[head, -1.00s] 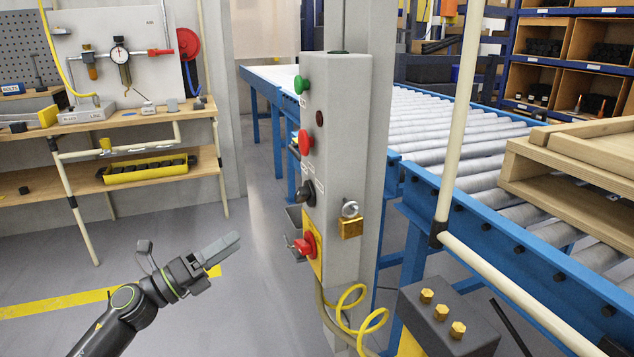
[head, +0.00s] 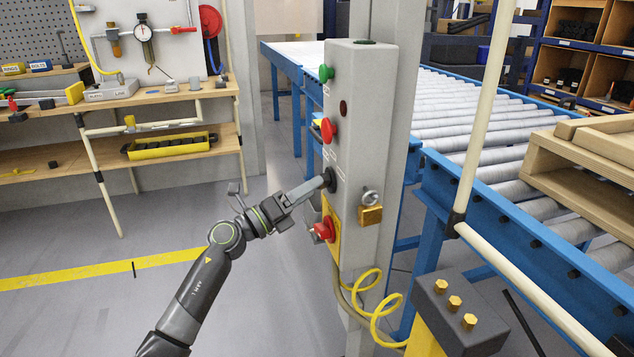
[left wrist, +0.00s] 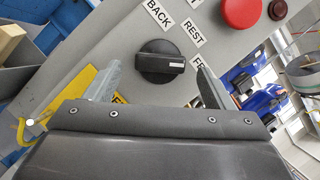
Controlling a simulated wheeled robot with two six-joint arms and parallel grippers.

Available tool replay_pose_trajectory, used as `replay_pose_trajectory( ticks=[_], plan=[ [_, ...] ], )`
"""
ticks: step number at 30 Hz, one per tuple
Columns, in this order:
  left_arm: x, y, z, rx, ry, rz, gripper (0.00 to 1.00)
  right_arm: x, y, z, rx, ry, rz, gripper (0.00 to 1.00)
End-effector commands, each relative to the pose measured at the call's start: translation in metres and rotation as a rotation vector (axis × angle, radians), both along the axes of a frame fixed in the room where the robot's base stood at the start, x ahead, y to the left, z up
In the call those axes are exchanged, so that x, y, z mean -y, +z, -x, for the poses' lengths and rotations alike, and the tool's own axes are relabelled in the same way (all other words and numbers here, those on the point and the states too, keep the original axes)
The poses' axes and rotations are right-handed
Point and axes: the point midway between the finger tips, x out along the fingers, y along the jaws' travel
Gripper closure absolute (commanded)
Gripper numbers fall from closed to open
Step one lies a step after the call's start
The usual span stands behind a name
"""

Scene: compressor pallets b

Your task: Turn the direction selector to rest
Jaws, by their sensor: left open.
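The direction selector is a black knob on the grey control post. It shows in the left wrist view (left wrist: 160,64) and, partly hidden by my fingers, in the head view (head: 331,180). Its white mark points right in the wrist view, towards a label starting with "F" that a finger partly covers. The BACK (left wrist: 158,14) and REST (left wrist: 194,33) labels sit above it. My left gripper (head: 325,180) is at the post. In the wrist view its open fingers (left wrist: 157,66) stand on either side of the knob, with gaps. My right gripper is not in view.
On the post (head: 366,120) are a green button (head: 325,73), a red button (head: 328,129) above the selector, and a red switch (head: 323,232) and brass padlock (head: 370,214) below. A roller conveyor (head: 480,140) stands behind right. Open floor lies left.

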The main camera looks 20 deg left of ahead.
Motion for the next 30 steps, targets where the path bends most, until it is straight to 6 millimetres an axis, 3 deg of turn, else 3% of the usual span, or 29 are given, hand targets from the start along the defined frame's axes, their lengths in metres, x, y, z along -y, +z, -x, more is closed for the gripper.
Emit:
replay_pose_trajectory(
  ticks=[6,17,27,30],
  plan=[
    [0.015,0.007,-0.019,0.001,-0.001,0.0,0.24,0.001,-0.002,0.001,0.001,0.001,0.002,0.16],
    [0.018,0.008,-0.022,0.0,0.0,0.0,0.24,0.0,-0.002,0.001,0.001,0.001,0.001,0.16],
    [0.018,0.007,-0.022,0.001,0.0,-0.001,0.67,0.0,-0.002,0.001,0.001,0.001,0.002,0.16],
    [0.018,0.007,-0.022,-0.001,0.001,0.0,0.68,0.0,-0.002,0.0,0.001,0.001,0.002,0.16]
  ],
)
